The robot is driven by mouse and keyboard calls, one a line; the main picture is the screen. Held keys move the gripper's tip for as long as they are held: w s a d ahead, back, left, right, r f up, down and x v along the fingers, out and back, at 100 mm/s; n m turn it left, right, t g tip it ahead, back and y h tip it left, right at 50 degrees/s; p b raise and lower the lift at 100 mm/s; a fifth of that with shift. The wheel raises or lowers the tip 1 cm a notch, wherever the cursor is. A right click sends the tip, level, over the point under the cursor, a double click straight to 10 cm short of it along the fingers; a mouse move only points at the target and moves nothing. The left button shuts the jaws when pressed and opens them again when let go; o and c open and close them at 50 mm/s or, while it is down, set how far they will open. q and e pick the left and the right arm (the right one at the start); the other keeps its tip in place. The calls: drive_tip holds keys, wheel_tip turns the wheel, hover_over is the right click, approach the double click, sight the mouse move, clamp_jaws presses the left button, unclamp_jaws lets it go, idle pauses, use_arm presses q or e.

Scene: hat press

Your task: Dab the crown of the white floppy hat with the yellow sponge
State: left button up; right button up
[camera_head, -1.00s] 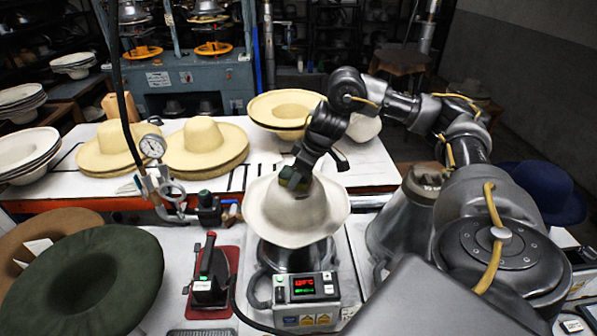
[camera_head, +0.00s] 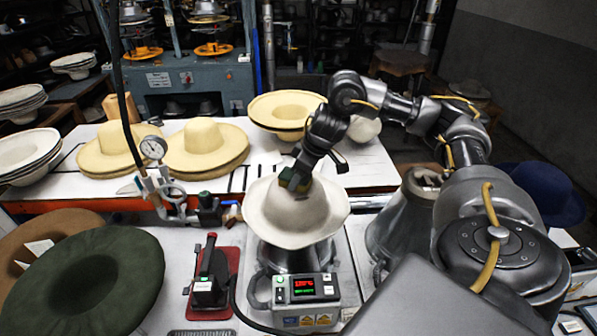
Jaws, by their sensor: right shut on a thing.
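The white floppy hat (camera_head: 297,224) sits on the heated press stand (camera_head: 306,292) in the middle of the front table. My right gripper (camera_head: 300,184) reaches down over the hat from the upper right. The gripper hides part of the crown. My left gripper is not in view.
An iron (camera_head: 208,277) stands on a red mat left of the stand. A pressure gauge (camera_head: 153,148) and valve are close by. A dark green hat (camera_head: 85,283) lies at left. Cream hats (camera_head: 203,146) stand behind, and a blue hat (camera_head: 545,192) is at right.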

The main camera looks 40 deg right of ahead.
drive_tip(key=shift+f, duration=0.1)
wheel_tip(320, 180, up, 2)
drive_tip(key=p, duration=0.2)
drive_tip(key=shift+r+p, duration=0.25)
drive_tip(key=shift+p, duration=0.1)
drive_tip(key=shift+r, duration=2.3)
